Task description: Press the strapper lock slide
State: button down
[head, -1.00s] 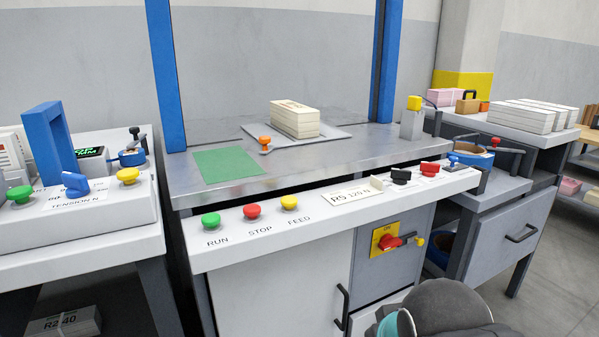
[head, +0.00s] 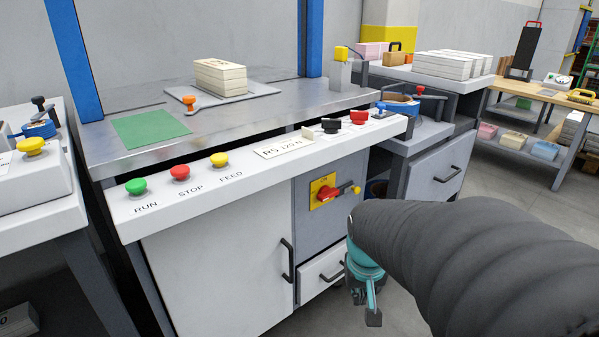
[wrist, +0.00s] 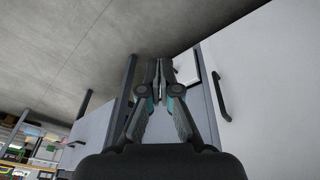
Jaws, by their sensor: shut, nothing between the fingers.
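The strapper is the steel-topped bench with a white control panel (head: 250,160). Below the panel, a red rotary switch (head: 325,194) sits on a yellow plate, and a small grey slide with a yellow end (head: 354,189) sticks out to its right. This looks like the lock slide, though no label on it is readable. My gripper (head: 372,317) hangs low in front of the strapper, below and to the right of the slide, apart from it. In the wrist view my gripper (wrist: 159,62) is shut and empty, and the slide cannot be made out there.
A white drawer (head: 322,275) and a door with a black handle (head: 287,260) are close left of my gripper. Green, red and yellow buttons (head: 219,160) line the panel. A side bench with a grey drawer (head: 437,178) stands right. Open floor lies further right.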

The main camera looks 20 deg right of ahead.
jog(key=w+d+f+m+t+h+b, duration=0.1)
jog(key=w+d+f+m+t, duration=0.1)
jog(key=w+d+f, duration=0.45)
jog(key=w+d+f+m+t+h, duration=0.1)
jog(key=w+d+f+m+t, duration=0.2)
jog(key=d, duration=0.7)
jog(key=w+d+f+m+t+h+b, duration=0.1)
jog(key=w+d+f+m+h, duration=0.1)
jog(key=w+d+f, duration=0.5)
jog(key=w+r+m+t, duration=0.2)
jog(key=w+r+t, duration=0.2)
jog(key=r, duration=0.4)
jog(key=w+r+m+t+y, duration=0.1)
jog(key=w+r+m+t, duration=0.1)
jog(key=w+r+t, duration=0.2)
notch_tip(320, 180, up, 4)
jog(key=t, duration=0.3)
jog(key=shift+w+a, duration=0.3)
jog(key=shift+w, duration=0.1)
